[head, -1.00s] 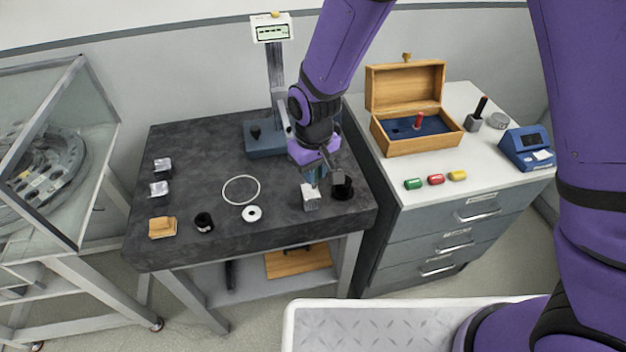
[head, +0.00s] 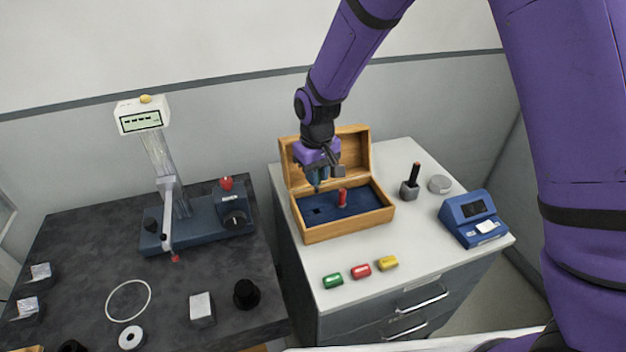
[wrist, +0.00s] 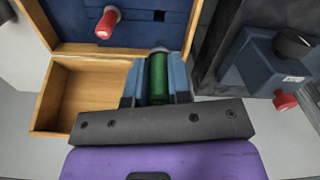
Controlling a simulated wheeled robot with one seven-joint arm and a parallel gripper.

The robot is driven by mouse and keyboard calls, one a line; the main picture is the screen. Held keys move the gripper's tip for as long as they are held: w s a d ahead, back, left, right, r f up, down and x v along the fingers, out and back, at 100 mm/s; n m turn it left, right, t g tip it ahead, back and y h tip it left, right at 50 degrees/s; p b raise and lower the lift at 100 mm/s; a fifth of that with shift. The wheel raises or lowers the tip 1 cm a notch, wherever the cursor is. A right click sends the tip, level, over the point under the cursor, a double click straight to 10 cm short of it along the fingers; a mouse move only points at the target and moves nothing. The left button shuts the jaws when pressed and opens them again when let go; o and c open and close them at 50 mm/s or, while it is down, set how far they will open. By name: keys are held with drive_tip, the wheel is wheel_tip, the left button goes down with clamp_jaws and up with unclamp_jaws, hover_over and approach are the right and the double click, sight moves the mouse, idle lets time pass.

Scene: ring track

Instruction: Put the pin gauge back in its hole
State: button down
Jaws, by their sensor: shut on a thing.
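My gripper (head: 319,180) is shut on a green-handled pin gauge (wrist: 158,78), which lies between the blue finger pads in the wrist view. The gauge's lower end is hidden. The gripper is above the left part of the open wooden box (head: 345,233). The box has a dark blue insert (head: 352,207). A small dark square hole (head: 319,210) shows in the insert's left part, below and apart from the gripper. A red-handled pin (head: 342,197) stands in the insert to the right; it also shows in the wrist view (wrist: 107,22).
Green (head: 333,281), red (head: 361,271) and yellow (head: 387,263) cylinders lie in front of the box. A blue device (head: 470,220) and a block with an upright black rod (head: 409,190) stand right. The dark table (head: 75,240) with a measuring stand (head: 190,224) is left.

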sight(317, 192)
drive_tip(key=shift+w+d, duration=0.1)
idle(0.3)
drive_tip(key=shift+f, duration=2.9)
drive_tip(key=shift+f, duration=1.8)
drive_tip(key=c, duration=1)
unclamp_jaws()
drive_tip(key=shift+o, duration=0.2)
wheel_tip(317, 192, up, 10)
drive_tip(key=shift+r, duration=0.4)
